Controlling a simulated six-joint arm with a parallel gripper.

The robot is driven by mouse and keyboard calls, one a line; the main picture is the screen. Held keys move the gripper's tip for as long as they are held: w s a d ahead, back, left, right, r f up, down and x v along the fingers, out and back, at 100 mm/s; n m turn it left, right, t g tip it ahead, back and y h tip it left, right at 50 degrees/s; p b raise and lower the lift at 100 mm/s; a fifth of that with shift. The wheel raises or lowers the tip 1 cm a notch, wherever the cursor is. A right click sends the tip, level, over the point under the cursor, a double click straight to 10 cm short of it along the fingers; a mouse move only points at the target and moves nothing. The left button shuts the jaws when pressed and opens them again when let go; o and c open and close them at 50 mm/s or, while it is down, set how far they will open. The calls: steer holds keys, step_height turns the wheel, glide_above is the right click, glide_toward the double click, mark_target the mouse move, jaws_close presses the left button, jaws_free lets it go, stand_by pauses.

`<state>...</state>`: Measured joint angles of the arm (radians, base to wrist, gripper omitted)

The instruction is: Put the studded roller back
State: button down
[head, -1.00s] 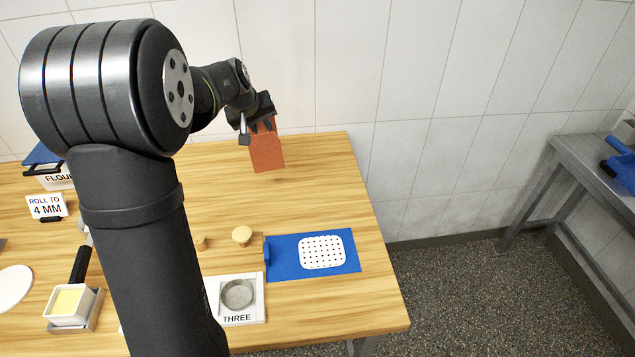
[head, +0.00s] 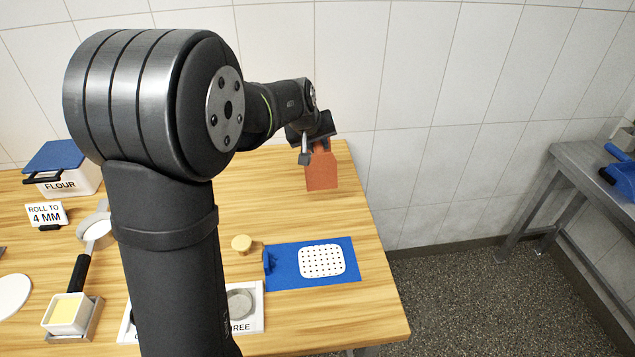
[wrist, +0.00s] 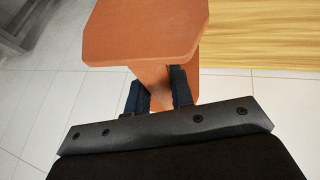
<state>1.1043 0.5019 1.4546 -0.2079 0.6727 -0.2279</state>
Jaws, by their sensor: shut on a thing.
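My gripper (head: 320,143) is at the back right of the table, shut on a terracotta-coloured piece (head: 322,171). The piece hangs below the fingers, and I cannot tell for certain whether it clears the table. In the wrist view the two dark fingers (wrist: 160,92) clasp a narrow part of the same piece (wrist: 145,30), which widens into a flat broad end. No studs show on it, and I cannot make out a studded roller for certain. A white sheet with rows of dots (head: 322,261) lies on a blue mat (head: 290,275) at the right of the table.
A round wooden knob (head: 241,243) stands left of the mat. A flour box (head: 75,178), a sign (head: 46,214), a sieve (head: 97,230) and a butter dish (head: 68,312) are left.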

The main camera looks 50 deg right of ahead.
step_height(320, 180, down, 8)
steer(key=shift+f, duration=0.1)
stand_by(0.4)
steer(key=shift+f, duration=0.2)
steer(key=c, duration=1.3)
jaws_free()
steer(key=shift+o, duration=0.2)
steer(key=v, duration=1.7)
steer(key=shift+w+r, duration=0.2)
steer(key=shift+r, duration=0.05)
steer(key=x, duration=1.7)
steer(key=shift+s+f, duration=0.2)
steer(key=shift+f, duration=0.05)
steer(key=shift+r, duration=0.15)
